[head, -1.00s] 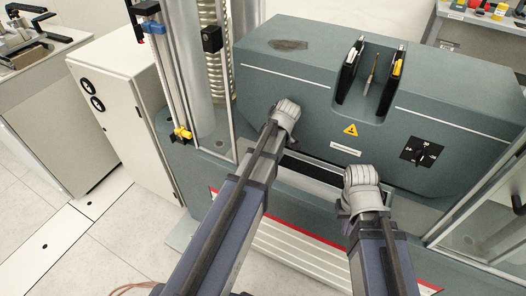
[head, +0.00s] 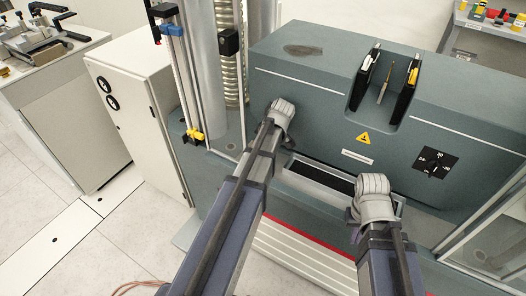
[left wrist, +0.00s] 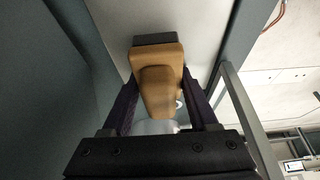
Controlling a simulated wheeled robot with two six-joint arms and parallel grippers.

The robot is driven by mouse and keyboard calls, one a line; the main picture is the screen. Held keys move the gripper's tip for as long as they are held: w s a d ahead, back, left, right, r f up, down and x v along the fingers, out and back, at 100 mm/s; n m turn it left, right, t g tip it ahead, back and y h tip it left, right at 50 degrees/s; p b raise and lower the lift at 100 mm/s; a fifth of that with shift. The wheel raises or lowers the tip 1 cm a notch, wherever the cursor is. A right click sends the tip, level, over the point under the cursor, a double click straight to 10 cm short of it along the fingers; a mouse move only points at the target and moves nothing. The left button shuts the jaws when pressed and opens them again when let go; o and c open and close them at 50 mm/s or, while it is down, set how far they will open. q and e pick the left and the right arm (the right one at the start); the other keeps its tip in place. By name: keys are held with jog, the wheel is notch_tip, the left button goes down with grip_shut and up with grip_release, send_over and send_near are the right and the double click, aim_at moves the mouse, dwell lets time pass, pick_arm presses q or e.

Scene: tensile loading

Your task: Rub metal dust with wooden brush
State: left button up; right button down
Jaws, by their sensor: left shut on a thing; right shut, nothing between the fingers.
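The metal dust (head: 303,50) is a dark smudge on the top left of the big grey-green machine (head: 450,90). The wooden brush (left wrist: 158,75), tan with a dark end at the top, shows in the left wrist view. My left gripper (left wrist: 161,97) is shut on it, with a dark finger on each side. In the head view my left arm's end (head: 283,110) is in front of the machine's left face, below the dust and apart from it; its fingers and the brush are hidden there. My right gripper (head: 371,196) is in front of the machine's lower middle, shut and empty.
A recess in the machine's top holds dark upright holders (head: 405,90) with tools. Vertical posts and a coiled spring (head: 230,60) stand left of the machine. A white cabinet (head: 140,115) and a workbench (head: 60,95) are farther left. Floor is clear at lower left.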

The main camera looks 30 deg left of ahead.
pick_arm(q)
jog(key=shift+a, duration=0.4)
jog(key=shift+a, duration=0.1)
jog(key=shift+w+a, duration=0.2)
jog(key=shift+a, duration=1.5)
notch_tip(320, 180, up, 6)
jog(key=p, duration=0.6)
notch_tip(320, 180, up, 3)
jog(key=p, duration=0.3)
